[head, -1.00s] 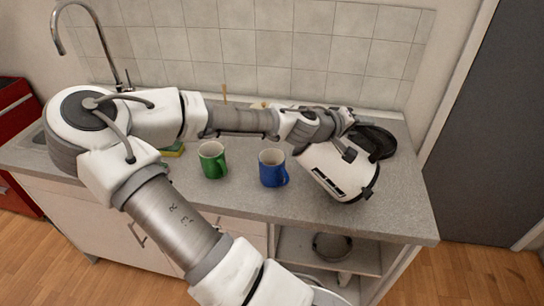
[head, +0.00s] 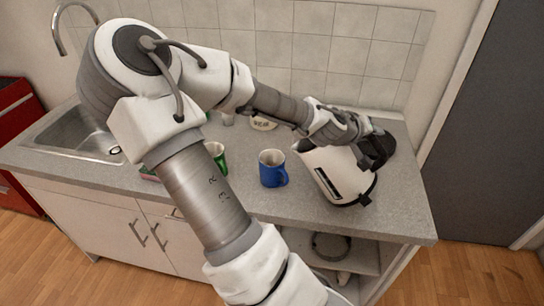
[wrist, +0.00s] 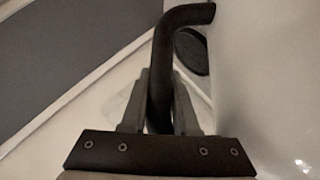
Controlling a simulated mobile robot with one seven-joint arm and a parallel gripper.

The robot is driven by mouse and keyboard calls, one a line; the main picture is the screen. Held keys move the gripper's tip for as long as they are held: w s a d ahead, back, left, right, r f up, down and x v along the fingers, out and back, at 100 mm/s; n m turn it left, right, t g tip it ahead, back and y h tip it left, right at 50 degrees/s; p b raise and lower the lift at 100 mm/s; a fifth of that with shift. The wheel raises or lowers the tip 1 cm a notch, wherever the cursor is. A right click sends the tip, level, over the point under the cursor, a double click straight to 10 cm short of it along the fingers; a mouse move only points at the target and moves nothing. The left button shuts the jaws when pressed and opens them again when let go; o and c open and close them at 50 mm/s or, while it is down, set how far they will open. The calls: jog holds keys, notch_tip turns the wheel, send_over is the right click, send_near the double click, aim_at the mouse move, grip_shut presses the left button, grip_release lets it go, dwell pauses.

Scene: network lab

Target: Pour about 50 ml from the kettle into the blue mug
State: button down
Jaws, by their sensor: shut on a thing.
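The white kettle (head: 338,172) with black trim is at the right of the counter, tilted a little, its spout side toward the blue mug. My gripper (head: 358,130) is shut on its black handle; in the wrist view the fingers (wrist: 160,98) close around the handle, with the kettle's pale body (wrist: 262,75) at the right. Whether the kettle's bottom touches the counter is unclear.
A green mug (head: 218,158) stands left of the blue mug, partly hidden by my arm. A sink (head: 80,137) is at the left, a tiled wall (head: 345,50) behind. Counter (head: 400,205) is clear at the front right.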

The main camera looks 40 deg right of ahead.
aim_at(380, 154)
jog(key=shift+m+t+y, duration=0.6)
jog(key=shift+y, duration=0.3)
jog(key=shift+s+d+f+b, duration=0.25)
jog(key=shift+s+f+b, duration=0.15)
jog(key=shift+s+f, duration=0.3)
jog(key=shift+s+d+f+b, duration=0.25)
jog(key=shift+s+f+b, duration=0.2)
jog(key=shift+f, duration=0.45)
jog(key=f+b, duration=0.2)
jog(key=shift+s+d+m+t+y+b, duration=0.2)
jog(key=shift+s+m+t+y+b, duration=0.1)
jog(key=shift+m+t+y+b, duration=0.1)
jog(key=shift+d+f+b, duration=0.1)
jog(key=shift+f+b, duration=0.05)
jog(key=shift+b, duration=0.8)
jog(key=shift+s+t+b, duration=0.1)
jog(key=shift+t+b, duration=0.2)
jog(key=b, duration=0.2)
jog(key=shift+d+f+m+b, duration=0.25)
jog(key=shift+d+m+b, duration=0.05)
jog(key=shift+b, duration=0.05)
